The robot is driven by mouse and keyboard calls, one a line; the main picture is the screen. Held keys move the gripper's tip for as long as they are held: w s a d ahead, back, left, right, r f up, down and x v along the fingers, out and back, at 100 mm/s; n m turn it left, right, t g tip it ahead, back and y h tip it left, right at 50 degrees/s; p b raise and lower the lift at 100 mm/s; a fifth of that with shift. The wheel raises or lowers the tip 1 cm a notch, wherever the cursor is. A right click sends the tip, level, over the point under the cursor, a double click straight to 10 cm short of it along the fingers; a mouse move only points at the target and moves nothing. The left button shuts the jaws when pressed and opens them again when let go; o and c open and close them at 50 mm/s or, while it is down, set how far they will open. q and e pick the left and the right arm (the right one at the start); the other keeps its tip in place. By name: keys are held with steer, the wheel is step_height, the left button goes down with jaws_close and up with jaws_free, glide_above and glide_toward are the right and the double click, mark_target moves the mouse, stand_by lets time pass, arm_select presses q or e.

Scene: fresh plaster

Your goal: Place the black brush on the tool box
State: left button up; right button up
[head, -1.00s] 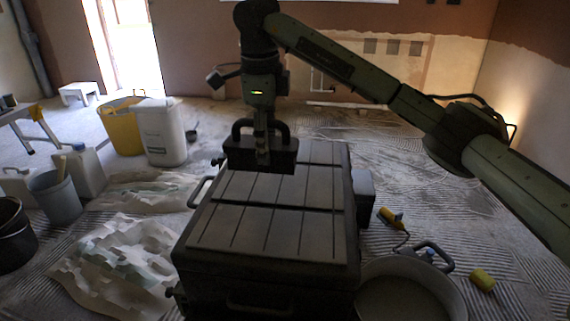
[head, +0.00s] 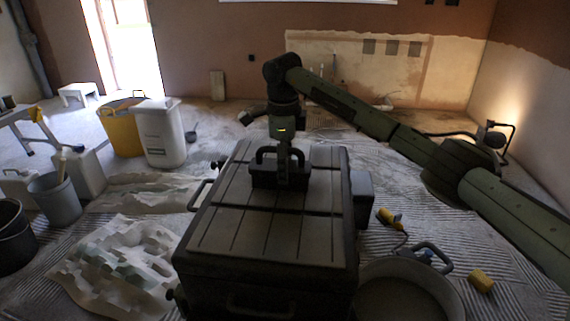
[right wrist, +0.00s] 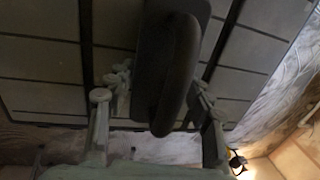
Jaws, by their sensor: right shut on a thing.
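The black brush (head: 264,181), a dark block with a looped handle, is over the far part of the tool box lid. My right gripper (head: 284,160) is shut on it from above. In the right wrist view the brush's handle (right wrist: 178,75) lies between my two fingers, with the lid behind it. I cannot tell whether the brush touches the lid. The tool box (head: 240,235) is large and dark with a flat, grooved lid, and stands in the middle of the head view. My left gripper is not in view.
A round tub (head: 440,290) stands right of the tool box, near yellow-handled tools (head: 388,217). Crumpled sheeting (head: 120,265) lies to the left. A yellow bucket (head: 122,132), a white bin (head: 160,135) and a grey bucket (head: 57,200) stand further left. The near lid is clear.

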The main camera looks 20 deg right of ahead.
steer(key=shift+f, duration=0.15)
steer(key=o, duration=1.4)
steer(key=shift+o, duration=0.2)
step_height(320, 180, up, 12)
steer(key=s, duration=0.1)
steer(key=shift+s+a, duration=0.35)
steer(key=shift+a, duration=0.05)
